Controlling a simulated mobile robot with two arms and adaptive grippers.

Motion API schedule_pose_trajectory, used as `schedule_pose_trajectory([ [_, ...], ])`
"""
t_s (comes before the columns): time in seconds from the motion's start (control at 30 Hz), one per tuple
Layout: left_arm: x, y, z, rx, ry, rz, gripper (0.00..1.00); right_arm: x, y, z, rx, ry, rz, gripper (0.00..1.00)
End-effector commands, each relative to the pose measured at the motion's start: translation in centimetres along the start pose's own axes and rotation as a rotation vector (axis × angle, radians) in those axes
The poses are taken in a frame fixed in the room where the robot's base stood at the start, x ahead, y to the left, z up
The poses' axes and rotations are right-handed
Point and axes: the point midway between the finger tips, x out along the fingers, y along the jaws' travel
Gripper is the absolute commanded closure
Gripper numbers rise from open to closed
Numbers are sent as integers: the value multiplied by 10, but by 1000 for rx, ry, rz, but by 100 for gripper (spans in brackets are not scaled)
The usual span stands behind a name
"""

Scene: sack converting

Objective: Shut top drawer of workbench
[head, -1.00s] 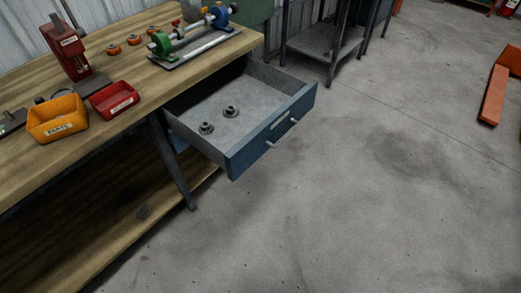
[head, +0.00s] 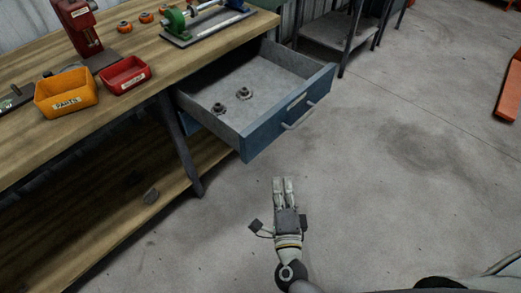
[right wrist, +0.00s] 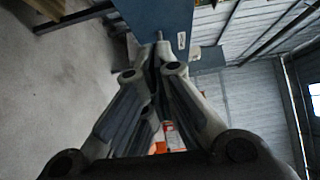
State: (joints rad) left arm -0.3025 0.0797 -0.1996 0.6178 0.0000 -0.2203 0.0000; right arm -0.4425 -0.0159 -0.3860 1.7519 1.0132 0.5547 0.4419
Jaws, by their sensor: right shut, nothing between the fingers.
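The top drawer (head: 290,118) of the workbench (head: 150,55) stands pulled out, with a blue front and a light bar handle (head: 299,117). Two small dark metal parts (head: 231,101) lie inside it. My right gripper (head: 283,181) is shut and empty. In the head view it is over the floor, below and in front of the drawer front, apart from it. The right wrist view shows its fingers together (right wrist: 160,45), with a blue panel (right wrist: 160,15), likely the drawer front, beyond them. My left gripper is not in view.
A yellow bin (head: 66,92) and a red bin (head: 124,74) sit on the bench top. A bench leg (head: 181,145) and a lower wooden shelf (head: 120,220) are left of my gripper. The concrete floor (head: 400,190) to the right is clear.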

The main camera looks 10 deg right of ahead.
Motion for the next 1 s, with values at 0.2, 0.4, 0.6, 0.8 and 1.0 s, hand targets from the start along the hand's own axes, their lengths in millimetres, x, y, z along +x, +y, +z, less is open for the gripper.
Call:
schedule_pose_trajectory([
  [0.2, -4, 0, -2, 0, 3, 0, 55, 30, -2, 0, -3, -1, -3, 100],
  [0.4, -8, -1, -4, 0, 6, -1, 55, 69, -2, 1, -3, -2, -3, 100],
  [0.6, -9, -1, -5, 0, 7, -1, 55, 103, -1, 3, -4, -2, -1, 100],
  [0.8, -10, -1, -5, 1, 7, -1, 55, 119, 0, 23, -4, -3, 0, 100],
  [1.0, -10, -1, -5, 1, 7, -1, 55, 125, 1, 29, -5, -2, 1, 100],
])
